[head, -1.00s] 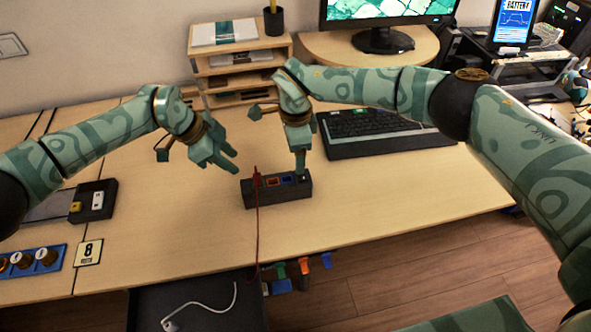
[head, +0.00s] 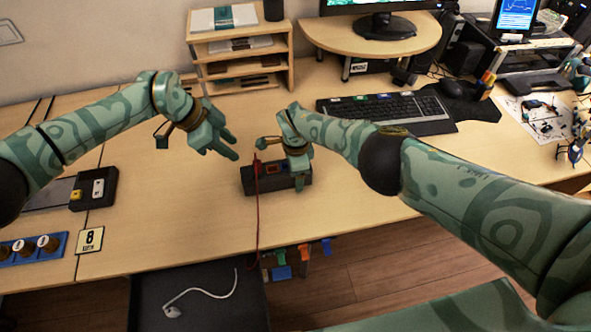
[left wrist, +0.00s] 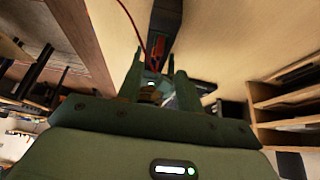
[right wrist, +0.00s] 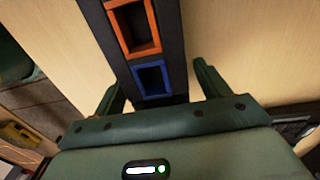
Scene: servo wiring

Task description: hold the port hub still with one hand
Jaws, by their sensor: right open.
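The port hub (head: 248,181) is a dark block near the table's front edge. A red cable (head: 257,208) meets its left end and hangs over the edge. My right gripper (head: 298,184) is open and low at the hub's right end, hiding part of it. In the right wrist view its fingers (right wrist: 158,88) stand on either side of the hub (right wrist: 178,45), with gaps showing. An orange-rimmed socket (right wrist: 133,27) and a blue-rimmed socket (right wrist: 152,79) show there. My left gripper (head: 233,149) is open and empty above the table, up and left of the hub, which also shows in the left wrist view (left wrist: 166,20).
A keyboard (head: 385,115) lies behind and right of the hub. A wooden shelf (head: 238,72) stands at the back. A black box (head: 92,189) and a number 8 card (head: 90,240) lie left. Coloured pieces (head: 282,272) hang below the table's front edge.

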